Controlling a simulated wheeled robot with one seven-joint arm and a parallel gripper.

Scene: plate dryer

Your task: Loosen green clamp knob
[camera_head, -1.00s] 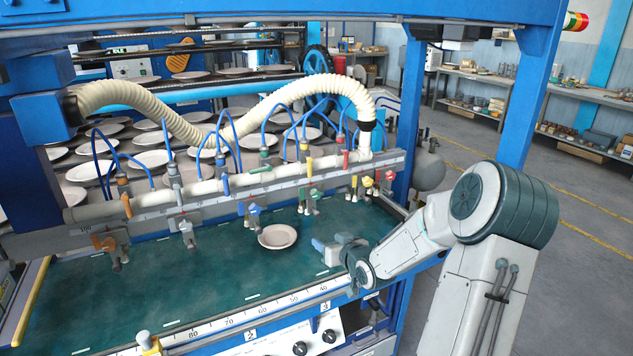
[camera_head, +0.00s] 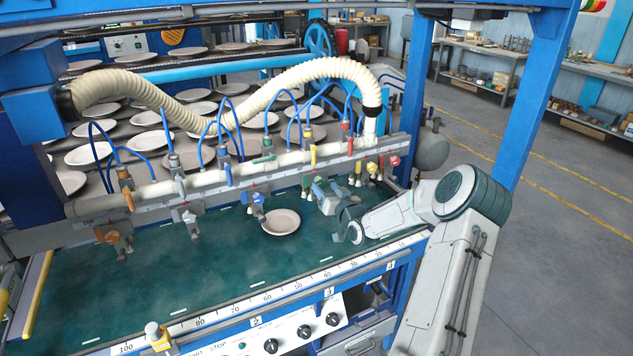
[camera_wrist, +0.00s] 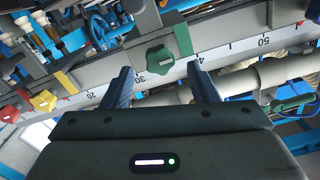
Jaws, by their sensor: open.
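The green clamp knob (camera_wrist: 160,60) shows large in the wrist view, on the grey rail with the printed scale, close to the 30 mark. In the head view the green clamp (camera_head: 306,182) hangs on the rail and is partly hidden by my gripper (camera_head: 318,190). My gripper (camera_wrist: 157,72) is open, with one blue-grey finger on each side of the knob in the wrist view. The knob appears just beyond the gap between the fingertips. I see no clear contact.
Yellow (camera_wrist: 43,101) and red (camera_wrist: 9,114) knobs sit left of it on the same rail. A blue clamp (camera_head: 258,202) hangs to the left in the head view. A plate (camera_head: 281,221) lies on the green bed below. Hoses and a white pipe run above.

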